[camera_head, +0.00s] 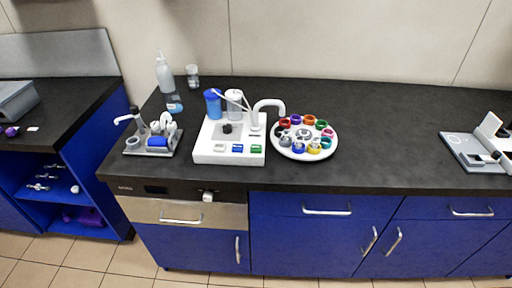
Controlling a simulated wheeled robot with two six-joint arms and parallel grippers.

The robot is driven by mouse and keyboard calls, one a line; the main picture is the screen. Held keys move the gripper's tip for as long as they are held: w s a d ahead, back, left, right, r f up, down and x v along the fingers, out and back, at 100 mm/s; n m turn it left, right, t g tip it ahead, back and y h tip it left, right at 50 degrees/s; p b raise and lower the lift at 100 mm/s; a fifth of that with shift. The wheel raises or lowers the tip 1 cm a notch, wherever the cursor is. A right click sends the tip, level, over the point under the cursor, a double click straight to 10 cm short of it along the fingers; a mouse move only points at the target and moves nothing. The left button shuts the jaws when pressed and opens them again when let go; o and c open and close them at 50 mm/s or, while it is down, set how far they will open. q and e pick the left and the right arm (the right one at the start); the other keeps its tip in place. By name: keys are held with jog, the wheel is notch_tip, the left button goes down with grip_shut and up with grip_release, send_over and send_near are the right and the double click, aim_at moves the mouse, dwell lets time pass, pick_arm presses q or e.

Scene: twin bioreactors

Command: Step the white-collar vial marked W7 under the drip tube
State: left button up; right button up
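A round white carousel (276,147) stands on the dark counter and holds a ring of vials with coloured collars. Red, purple, orange, green, pink, teal, yellow and blue collars show. Pale or grey ones are also there, but I cannot tell which is white, and the W7 mark is too small to read. A curved white drip tube (270,103) rises beside the carousel's upper left edge. Left of it is the white bioreactor base (204,158) with a blue-topped vessel (213,104), a white-topped vessel (235,105), a black knob, and white, blue and green buttons. Neither gripper is in view.
A grey tray (130,150) with small apparatus stands left of the base. A white bottle (164,74) and a clear beaker (192,77) are behind. A grey-white device (478,150) sits far right. The counter (390,125) between carousel and device is clear.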

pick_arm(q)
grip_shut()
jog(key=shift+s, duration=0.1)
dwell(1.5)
